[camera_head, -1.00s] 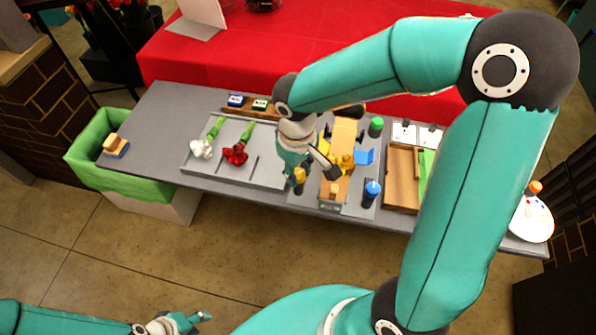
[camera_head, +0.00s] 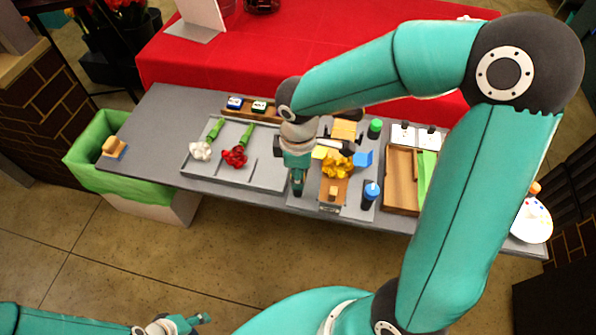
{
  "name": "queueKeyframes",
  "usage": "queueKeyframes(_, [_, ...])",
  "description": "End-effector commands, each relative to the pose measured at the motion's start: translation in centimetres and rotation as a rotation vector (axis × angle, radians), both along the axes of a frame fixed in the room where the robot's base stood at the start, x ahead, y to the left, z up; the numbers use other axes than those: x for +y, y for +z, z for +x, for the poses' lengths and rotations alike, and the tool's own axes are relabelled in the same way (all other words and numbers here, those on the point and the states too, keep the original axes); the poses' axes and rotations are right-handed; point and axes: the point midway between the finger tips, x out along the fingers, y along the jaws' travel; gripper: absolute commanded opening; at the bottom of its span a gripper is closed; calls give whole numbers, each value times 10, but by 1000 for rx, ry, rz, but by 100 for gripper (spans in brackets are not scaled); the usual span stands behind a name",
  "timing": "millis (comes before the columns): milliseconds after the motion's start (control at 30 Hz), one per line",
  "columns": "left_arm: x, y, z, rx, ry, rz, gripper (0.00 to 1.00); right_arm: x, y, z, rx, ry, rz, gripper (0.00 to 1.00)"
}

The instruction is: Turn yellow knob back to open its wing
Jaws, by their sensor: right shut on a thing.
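My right gripper (camera_head: 297,188) points down at the left front of the bouquet fixture, shut on the yellow knob, which its fingers hide. A pale yellow wing (camera_head: 321,152) shows just right of the gripper, beside the yellow flowers (camera_head: 338,165) on the wooden holder (camera_head: 333,190). Its exact angle is hard to tell. The blue wing (camera_head: 364,158) stands on the right side of the flowers. The blue knob (camera_head: 371,190) is at the front right, the green knob (camera_head: 375,127) at the back right. My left gripper (camera_head: 193,321) is low over the floor, away from the table; its jaw opening is unclear.
A grey tray (camera_head: 270,176) with a white flower (camera_head: 201,151) and a red flower (camera_head: 235,156) lies left of the fixture. A wooden tray (camera_head: 401,190) is on the right. A green-lined bin (camera_head: 90,160) stands at the table's left end.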

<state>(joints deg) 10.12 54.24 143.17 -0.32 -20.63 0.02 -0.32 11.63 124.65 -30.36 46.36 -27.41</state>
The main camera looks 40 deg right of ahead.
Motion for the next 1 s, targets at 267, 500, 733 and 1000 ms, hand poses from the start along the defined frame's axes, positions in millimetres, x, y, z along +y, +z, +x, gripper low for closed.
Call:
queueKeyframes(267, [0, 0, 0, 0, 0, 0, 40, 0, 1, 1, -3, 23, 0, 0])
queueKeyframes(500, [0, 0, 0, 0, 0, 0, 40, 0, 1, 1, -2, 23, 0, 0])
queueKeyframes(733, [0, 0, 0, 0, 0, 0, 40, 0, 0, 0, -2, 22, 0, 58])
queueKeyframes(1000, [0, 1, 0, 0, 0, 0, 40, 0, 2, 0, -2, 21, 0, 58])
